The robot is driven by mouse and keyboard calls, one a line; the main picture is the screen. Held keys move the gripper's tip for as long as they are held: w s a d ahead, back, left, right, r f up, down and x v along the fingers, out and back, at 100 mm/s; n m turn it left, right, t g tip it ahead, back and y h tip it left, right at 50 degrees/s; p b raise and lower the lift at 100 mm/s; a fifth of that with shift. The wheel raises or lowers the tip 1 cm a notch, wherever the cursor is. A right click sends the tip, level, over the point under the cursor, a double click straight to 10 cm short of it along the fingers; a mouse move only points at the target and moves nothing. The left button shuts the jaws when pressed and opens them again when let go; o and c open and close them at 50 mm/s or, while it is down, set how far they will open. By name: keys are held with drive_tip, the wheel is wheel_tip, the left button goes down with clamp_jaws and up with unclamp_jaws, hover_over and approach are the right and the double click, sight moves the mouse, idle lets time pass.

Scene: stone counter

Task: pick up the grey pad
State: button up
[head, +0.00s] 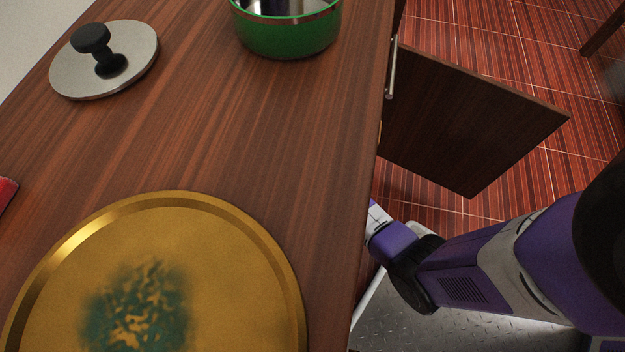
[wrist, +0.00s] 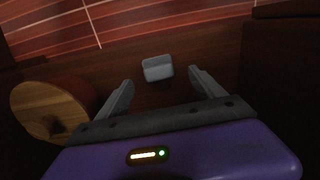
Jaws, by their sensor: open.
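The grey pad (wrist: 157,68) shows in the wrist view as a small pale grey block on a dark wooden surface. It lies beyond my gripper (wrist: 160,86), roughly centred between the two fingers and apart from them. My gripper is open with nothing between its fingers. In the head view the pad does not show. My purple and white arm reaches down beside the counter there, and the gripper itself is hidden behind the counter edge.
A round wooden item (wrist: 52,110) lies left of the gripper. An open cabinet door (head: 470,120) juts over the tiled floor (head: 500,40). On the counter are a golden tray (head: 285,265), a green pot (head: 287,38) and a lid with a black knob (head: 135,55).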

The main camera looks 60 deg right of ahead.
drive_tip(key=f+b, duration=0.2)
drive_tip(key=f, duration=0.1)
drive_tip(key=f+b, duration=0.2)
drive_tip(key=shift+w+d+f, duration=0.1)
drive_tip(key=shift+w+f, duration=0.1)
drive_tip(key=shift+f, duration=0.2)
drive_tip(key=c, duration=1.4)
wheel_tip(320, 180, up, 10)
drive_tip(key=p, duration=0.6)
drive_tip(key=shift+r, duration=0.1)
drive_tip(key=shift+c, duration=0.2)
